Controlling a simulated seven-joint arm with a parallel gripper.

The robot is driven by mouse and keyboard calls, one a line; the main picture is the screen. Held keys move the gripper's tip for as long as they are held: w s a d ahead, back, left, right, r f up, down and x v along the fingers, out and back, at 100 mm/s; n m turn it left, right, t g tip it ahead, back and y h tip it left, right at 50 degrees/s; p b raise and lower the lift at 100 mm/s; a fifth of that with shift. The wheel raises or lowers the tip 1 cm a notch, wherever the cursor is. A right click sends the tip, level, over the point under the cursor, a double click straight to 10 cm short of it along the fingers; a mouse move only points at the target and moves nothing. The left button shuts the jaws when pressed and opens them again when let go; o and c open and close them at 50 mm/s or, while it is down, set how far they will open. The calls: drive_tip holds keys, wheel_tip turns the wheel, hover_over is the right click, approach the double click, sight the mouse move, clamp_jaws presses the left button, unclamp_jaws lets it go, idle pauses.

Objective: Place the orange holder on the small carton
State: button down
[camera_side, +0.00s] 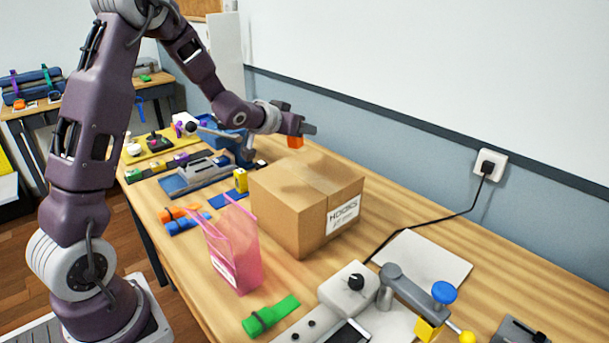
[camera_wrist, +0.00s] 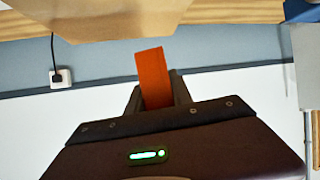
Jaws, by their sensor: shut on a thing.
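My gripper (camera_side: 297,130) is shut on the orange holder (camera_side: 295,142), a small orange block-like piece hanging just under the fingers. In the wrist view the orange holder (camera_wrist: 153,75) stands out between the fingers (camera_wrist: 157,95). The brown cardboard carton (camera_side: 290,203), with a white "HOOKS" label, stands on the wooden table. In the side view the holder appears above the carton's far edge, apart from its top; the exact height is hard to tell. The carton also shows at the top of the wrist view (camera_wrist: 100,18), with the holder clear of it.
A pink translucent bag (camera_side: 233,250) stands in front of the carton. A green strap roll (camera_side: 270,316), a grey device (camera_side: 350,290) and a jointed clamp arm (camera_side: 405,287) are nearer. A blue-grey vise-like tool (camera_side: 240,145) stands behind left. A wall socket with cable (camera_side: 488,165) is at right.

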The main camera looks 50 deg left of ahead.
sight(315, 171)
drive_tip(key=d+r+m+h, duration=0.3)
drive_tip(key=d+r, duration=0.1)
drive_tip(key=d, duration=0.1)
drive_tip(key=f, duration=1)
drive_tip(key=shift+w+a, duration=0.15)
drive_tip(key=shift+a, duration=0.05)
drive_tip(key=shift+f, duration=0.15)
drive_tip(key=c, duration=1.1)
unclamp_jaws()
